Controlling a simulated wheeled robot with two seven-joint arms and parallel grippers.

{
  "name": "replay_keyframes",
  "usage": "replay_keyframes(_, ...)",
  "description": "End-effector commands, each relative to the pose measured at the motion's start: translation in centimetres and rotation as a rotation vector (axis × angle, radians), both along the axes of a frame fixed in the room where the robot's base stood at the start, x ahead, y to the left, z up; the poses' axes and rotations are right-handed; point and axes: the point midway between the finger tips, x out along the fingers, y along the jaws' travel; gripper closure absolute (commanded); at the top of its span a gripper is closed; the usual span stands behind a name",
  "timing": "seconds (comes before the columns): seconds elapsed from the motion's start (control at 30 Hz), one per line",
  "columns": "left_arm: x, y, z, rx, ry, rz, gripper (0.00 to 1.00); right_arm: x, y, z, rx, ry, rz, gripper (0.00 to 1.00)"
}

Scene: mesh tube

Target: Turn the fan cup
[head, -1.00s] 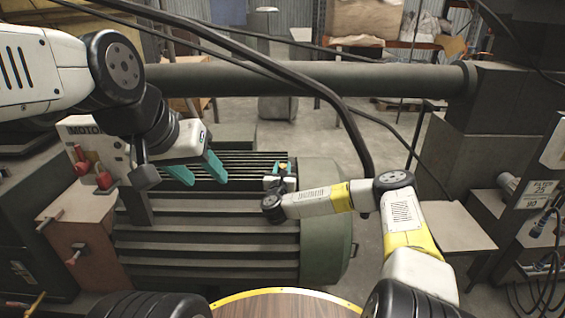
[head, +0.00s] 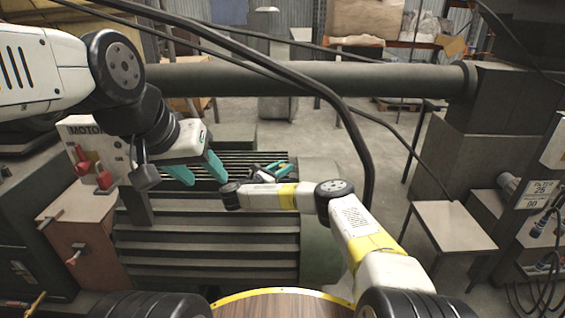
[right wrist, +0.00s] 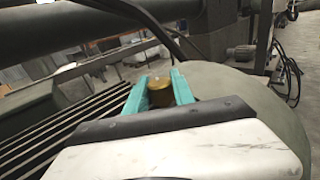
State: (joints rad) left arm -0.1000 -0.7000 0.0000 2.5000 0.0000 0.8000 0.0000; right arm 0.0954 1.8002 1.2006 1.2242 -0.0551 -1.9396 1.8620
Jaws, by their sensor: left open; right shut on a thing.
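The fan cup (right wrist: 160,92), a small amber-yellow piece with a round top, stands between the teal fingers of my right gripper (right wrist: 160,86) in the right wrist view. My right gripper (head: 276,168) is shut on it, on top of the green ribbed motor (head: 210,238) near its right end. In the head view the cup is small and mostly hidden by the fingers. My left gripper (head: 205,174) is open and empty, with its teal fingers spread above the motor, left of the cup.
A thick grey pipe (head: 300,80) crosses behind the motor, and black cables (head: 345,115) hang in front of it. A box with red knobs (head: 92,150) stands at the left. A small table (head: 452,225) is at the right.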

Motion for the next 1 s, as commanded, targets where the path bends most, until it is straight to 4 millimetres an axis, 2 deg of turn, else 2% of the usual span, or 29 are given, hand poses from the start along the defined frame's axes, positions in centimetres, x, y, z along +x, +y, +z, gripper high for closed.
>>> replay_keyframes(0.47, 0.00, 0.00, 0.00, 0.000, 0.000, 0.000, 0.50, 0.08, -0.07, 0.22, -0.001, -0.004, -0.013, 1.00)
replay_keyframes(0.5, 0.00, 0.00, 0.00, 0.000, 0.000, 0.000, 0.50, 0.09, -0.08, 0.22, -0.001, -0.004, -0.012, 0.62)
replay_keyframes(0.57, 0.00, 0.00, 0.00, 0.000, 0.000, 0.000, 0.50, 0.08, -0.07, 0.20, -0.001, -0.004, -0.012, 0.51)
replay_keyframes(0.6, 0.00, 0.00, 0.00, 0.000, 0.000, 0.000, 0.50, 0.07, -0.07, 0.18, -0.001, -0.004, -0.012, 0.48)
replay_keyframes(1.0, 0.00, 0.00, 0.00, 0.000, 0.000, 0.000, 0.50, 0.25, -0.23, 0.09, -0.001, -0.002, -0.011, 0.48)
